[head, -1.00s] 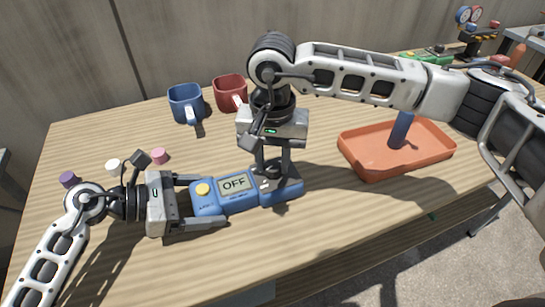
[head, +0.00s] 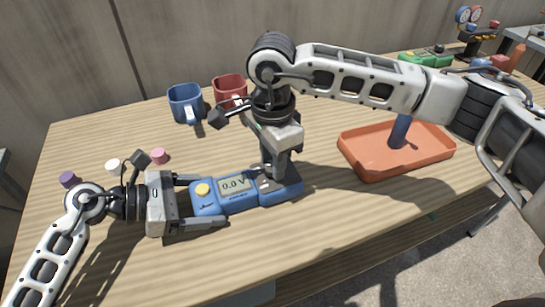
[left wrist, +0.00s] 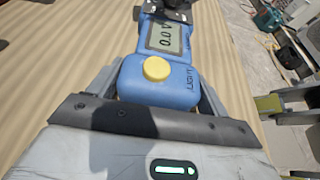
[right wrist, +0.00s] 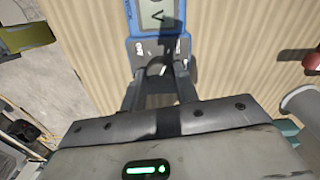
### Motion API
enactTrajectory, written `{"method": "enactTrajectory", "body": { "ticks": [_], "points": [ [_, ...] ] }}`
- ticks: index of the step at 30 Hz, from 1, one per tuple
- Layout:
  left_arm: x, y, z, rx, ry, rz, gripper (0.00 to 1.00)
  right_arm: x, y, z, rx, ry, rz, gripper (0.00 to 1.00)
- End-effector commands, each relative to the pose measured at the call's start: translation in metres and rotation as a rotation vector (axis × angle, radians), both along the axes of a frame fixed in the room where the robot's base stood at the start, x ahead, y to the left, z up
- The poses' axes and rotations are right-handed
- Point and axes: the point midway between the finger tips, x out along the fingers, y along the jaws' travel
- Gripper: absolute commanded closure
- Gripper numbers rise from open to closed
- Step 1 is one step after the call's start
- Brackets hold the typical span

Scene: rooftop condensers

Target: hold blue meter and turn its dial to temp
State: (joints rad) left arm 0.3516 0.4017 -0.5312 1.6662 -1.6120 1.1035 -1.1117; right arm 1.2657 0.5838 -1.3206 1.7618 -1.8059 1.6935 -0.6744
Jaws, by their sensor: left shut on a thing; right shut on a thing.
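The blue meter (head: 243,204) lies flat on the wooden table, its screen (head: 234,184) reading 0.0 V. It also shows in the left wrist view (left wrist: 180,93) and the right wrist view (right wrist: 134,22). My left gripper (head: 196,204) is shut on the meter's left end, a finger on each side, beside its yellow button (head: 203,189). My right gripper (head: 272,183) points down at the right end of the meter and is shut on the dial there. The dial itself is mostly hidden by the fingers; white marks show around it in the right wrist view (right wrist: 159,70).
An orange tray (head: 375,170) with a blue upright object (head: 400,129) is at the right. Purple (head: 68,179), white (head: 113,165) and pink (head: 159,156) small pieces lie at the left. The table front is clear.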

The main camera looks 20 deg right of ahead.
Motion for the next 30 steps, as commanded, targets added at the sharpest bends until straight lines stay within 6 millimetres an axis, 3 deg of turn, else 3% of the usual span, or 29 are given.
{"method": "enactTrajectory", "body": {
  "ticks": [30],
  "points": [
    [0.0007, 0.0011, -0.0009, 0.003, 0.0, 0.003, 0.59, 0.0003, 0.0002, 0.001, 0.001, -0.001, -0.966, 0.93]
  ]
}}
